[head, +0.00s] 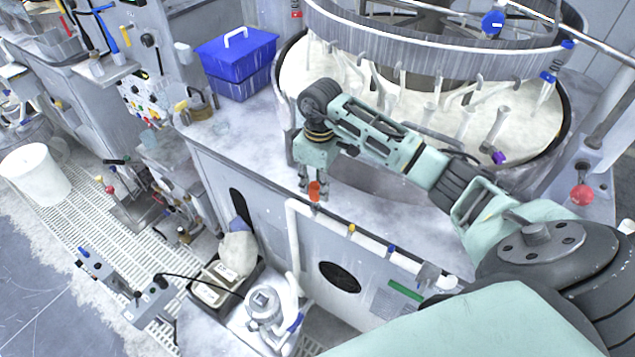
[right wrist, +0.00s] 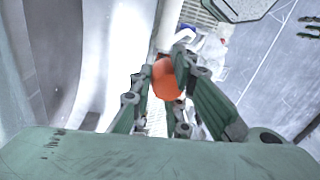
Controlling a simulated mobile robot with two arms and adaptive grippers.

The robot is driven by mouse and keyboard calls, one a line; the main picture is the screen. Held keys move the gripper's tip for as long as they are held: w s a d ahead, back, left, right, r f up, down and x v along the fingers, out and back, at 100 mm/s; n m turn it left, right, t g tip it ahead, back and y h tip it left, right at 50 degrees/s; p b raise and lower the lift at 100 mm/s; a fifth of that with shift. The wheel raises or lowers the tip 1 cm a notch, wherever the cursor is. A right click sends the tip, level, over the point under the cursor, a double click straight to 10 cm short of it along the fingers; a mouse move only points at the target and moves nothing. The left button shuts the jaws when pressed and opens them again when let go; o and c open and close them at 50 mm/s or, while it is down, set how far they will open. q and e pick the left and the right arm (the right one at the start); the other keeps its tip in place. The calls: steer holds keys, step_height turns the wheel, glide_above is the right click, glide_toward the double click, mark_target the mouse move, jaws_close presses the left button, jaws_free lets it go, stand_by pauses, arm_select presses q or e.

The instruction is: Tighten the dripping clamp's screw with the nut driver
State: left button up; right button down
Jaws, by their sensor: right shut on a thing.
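My right gripper (head: 313,186) is at the front edge of the machine top, pointing down. It is shut on an orange-handled tool (head: 315,191), which looks like the nut driver. In the right wrist view the orange handle (right wrist: 166,79) sits between the fingers (right wrist: 163,88); its shaft and tip are hidden. A white pipe (head: 322,217) runs along the cabinet front just below the gripper, with small yellow and blue fittings on it. I cannot tell which fitting is the clamp, or see any drip or screw. My left gripper is not in view.
The round polishing tub (head: 287,80) with its grey ring stands behind my right arm. A blue bin (head: 237,62) sits on the top at its left. A white bucket (head: 35,172) stands at far left.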

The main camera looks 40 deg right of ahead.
steer(key=shift+a, duration=0.15)
steer(key=c, duration=1.6)
jaws_free()
